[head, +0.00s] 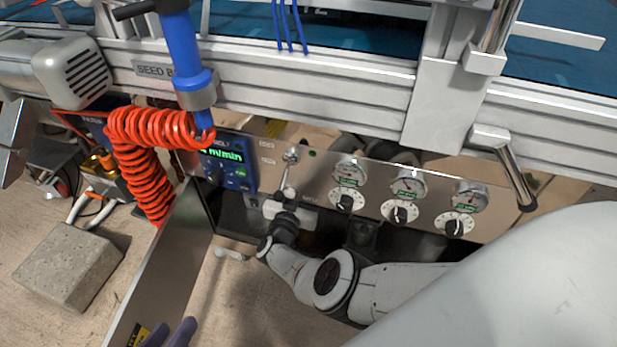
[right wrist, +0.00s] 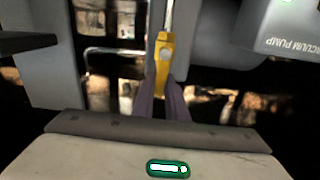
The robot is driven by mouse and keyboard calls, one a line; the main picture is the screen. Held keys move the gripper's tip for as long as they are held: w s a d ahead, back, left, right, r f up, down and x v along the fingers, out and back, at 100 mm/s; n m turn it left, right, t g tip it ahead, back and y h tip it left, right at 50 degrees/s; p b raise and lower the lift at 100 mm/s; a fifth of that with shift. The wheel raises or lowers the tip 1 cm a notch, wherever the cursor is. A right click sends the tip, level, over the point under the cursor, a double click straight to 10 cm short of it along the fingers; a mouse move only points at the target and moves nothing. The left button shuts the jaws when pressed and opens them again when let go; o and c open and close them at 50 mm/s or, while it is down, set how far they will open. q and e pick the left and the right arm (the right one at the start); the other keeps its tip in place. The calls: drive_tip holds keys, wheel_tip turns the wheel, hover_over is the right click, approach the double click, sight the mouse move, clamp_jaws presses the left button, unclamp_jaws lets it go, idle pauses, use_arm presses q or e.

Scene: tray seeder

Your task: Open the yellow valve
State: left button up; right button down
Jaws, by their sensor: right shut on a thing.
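The yellow valve handle (right wrist: 162,62) stands upright in the middle of the right wrist view, below a thin metal rod. The purple fingers of my right gripper (right wrist: 162,100) are shut on its lower end, one on each side. In the head view my right arm reaches in beneath the control panel (head: 325,187); its fingers and the yellow handle cannot be made out there. My left gripper (head: 169,334) shows only as two purple fingertips at the bottom edge, apart, with nothing visible between them.
Gauges and dials line the panel, with a blue flow meter (head: 227,165) at its left. An open metal door (head: 165,262) stands below it. A coiled red hose (head: 140,165) hangs at left, above a concrete block (head: 68,266). A vacuum pump (right wrist: 285,28) is at right in the wrist view.

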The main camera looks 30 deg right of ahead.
drive_tip(key=shift+w+a+f+n, duration=0.1)
drive_tip(key=shift+a+n, duration=0.05)
drive_tip(key=shift+n, duration=0.25)
drive_tip(key=c, duration=1.8)
unclamp_jaws()
drive_tip(key=shift+o, duration=0.2)
